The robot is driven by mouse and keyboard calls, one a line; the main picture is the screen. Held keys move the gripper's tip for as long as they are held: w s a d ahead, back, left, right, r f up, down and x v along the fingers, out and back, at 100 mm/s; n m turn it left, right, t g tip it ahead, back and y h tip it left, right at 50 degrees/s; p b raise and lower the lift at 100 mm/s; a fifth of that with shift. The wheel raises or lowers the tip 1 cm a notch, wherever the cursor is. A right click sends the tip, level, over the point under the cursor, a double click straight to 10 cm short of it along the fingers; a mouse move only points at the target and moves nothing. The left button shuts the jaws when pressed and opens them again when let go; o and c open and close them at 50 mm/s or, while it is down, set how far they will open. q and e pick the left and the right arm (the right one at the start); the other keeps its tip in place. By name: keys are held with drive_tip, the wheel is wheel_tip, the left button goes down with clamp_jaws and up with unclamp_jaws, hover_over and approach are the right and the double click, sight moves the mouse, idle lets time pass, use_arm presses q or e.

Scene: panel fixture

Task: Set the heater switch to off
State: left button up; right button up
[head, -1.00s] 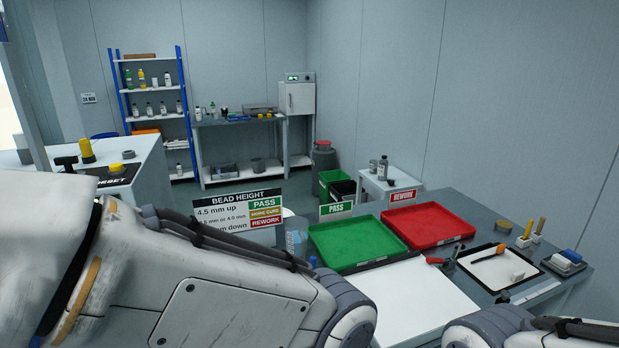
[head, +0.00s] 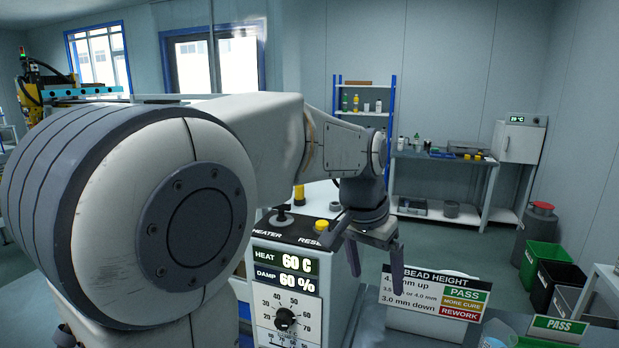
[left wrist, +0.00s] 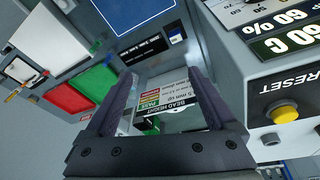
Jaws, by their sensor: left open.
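The heater switch (head: 281,215) is a black lever on a round base on top of the control box, behind the HEATER label. Its exact setting is hard to tell. The control box (head: 345,300) also shows at the right of the left wrist view (left wrist: 240,95), where the switch itself is out of frame. My left gripper (head: 375,268) is open and empty, pointing down just right of the box, to the right of the switch and apart from it. In the left wrist view its fingers (left wrist: 158,80) are spread with nothing between them. My right gripper is out of view.
A yellow RESET button (head: 321,227) sits right of the switch, near my left wrist. The box front has a 60 C, 60 % display (head: 286,270) and a black dial (head: 285,319). A BEAD HEIGHT sign (head: 436,292) stands right of my gripper.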

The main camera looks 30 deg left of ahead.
use_arm(q)
drive_tip(key=w+a+r+n, duration=0.1)
drive_tip(key=a+r, duration=0.2)
drive_tip(key=a, duration=0.1)
drive_tip(key=w+a+r+p, duration=0.1)
drive_tip(key=a+r, duration=0.2)
drive_tip(key=a, duration=0.2)
drive_tip(key=w+a+r+n+t+y+p, duration=0.1)
drive_tip(key=a+r, duration=0.2)
drive_tip(key=a, duration=0.1)
drive_tip(key=shift+w+a+r+n, duration=0.2)
drive_tip(key=shift+r+n, duration=0.05)
drive_tip(key=shift+n, duration=0.05)
drive_tip(key=n+y+p, duration=0.1)
drive_tip(key=n+p, duration=0.1)
approach(281, 203)
drive_tip(key=shift+t, duration=0.3)
drive_tip(key=x, duration=0.2)
drive_tip(key=p+x, duration=0.1)
drive_tip(key=x, duration=0.2)
drive_tip(key=p+x, duration=0.1)
drive_tip(key=x, duration=0.2)
drive_tip(key=shift+s+f, duration=0.2)
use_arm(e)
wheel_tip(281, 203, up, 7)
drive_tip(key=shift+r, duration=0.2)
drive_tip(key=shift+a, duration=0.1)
use_arm(q)
drive_tip(key=c, duration=1.4)
